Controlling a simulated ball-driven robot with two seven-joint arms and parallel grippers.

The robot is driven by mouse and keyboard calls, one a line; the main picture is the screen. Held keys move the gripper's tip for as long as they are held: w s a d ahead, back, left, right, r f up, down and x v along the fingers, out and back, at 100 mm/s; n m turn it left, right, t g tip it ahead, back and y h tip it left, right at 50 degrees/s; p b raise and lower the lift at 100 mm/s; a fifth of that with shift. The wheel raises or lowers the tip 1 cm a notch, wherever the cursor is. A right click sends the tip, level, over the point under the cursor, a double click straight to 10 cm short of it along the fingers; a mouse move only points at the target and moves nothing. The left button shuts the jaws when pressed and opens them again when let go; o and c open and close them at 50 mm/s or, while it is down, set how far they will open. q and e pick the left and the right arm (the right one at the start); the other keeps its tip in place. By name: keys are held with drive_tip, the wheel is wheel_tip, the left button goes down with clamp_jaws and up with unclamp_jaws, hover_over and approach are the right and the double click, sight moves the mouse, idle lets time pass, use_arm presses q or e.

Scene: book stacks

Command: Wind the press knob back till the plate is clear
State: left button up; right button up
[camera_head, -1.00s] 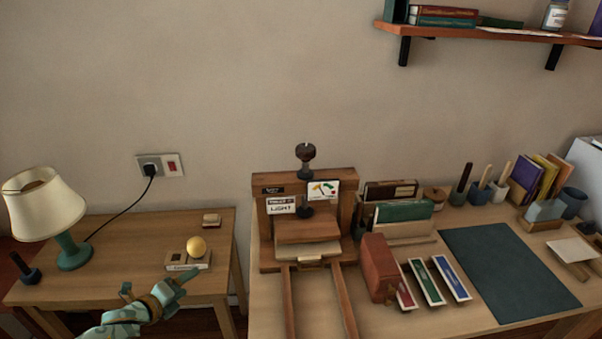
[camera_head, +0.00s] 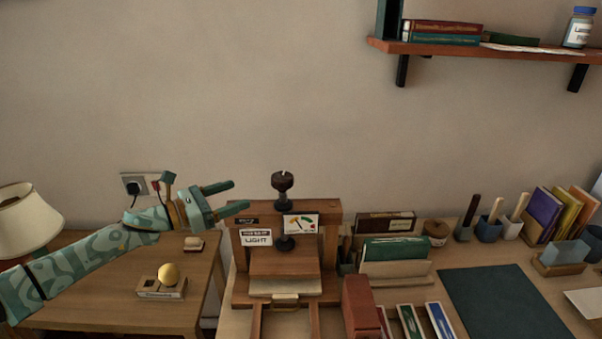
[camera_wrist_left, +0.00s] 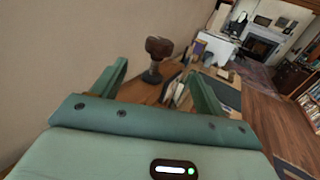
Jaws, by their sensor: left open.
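The press (camera_head: 333,222) is a wooden frame on the desk with a dark round knob (camera_head: 283,181) on top. A dark screw foot (camera_head: 285,243) shows below the crossbar, close above or on the wooden plate (camera_head: 285,262); I cannot tell if they touch. My left gripper (camera_head: 241,196) is open and empty, to the left of the knob at about its height, fingers pointing right toward it. In the left wrist view the knob (camera_wrist_left: 158,47) stands beyond and between the two open fingers, apart from them. My right gripper is not in view.
A LIGHT label (camera_head: 257,239) and a coloured gauge card (camera_head: 301,224) are on the press front. A red-brown block (camera_head: 361,308) and a book rack (camera_head: 395,268) stand to its right.

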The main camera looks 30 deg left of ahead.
sight(291, 175)
use_arm(q)
drive_tip(key=x, duration=1.4)
drive_tip(key=shift+w+b, duration=0.25)
drive_tip(key=shift+b, duration=0.15)
drive_tip(key=shift+w+d, duration=0.35)
drive_tip(key=shift+w, duration=0.2)
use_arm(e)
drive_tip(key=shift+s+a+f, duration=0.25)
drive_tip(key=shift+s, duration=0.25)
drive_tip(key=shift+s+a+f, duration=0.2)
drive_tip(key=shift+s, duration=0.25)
use_arm(q)
drive_tip(key=c, duration=1)
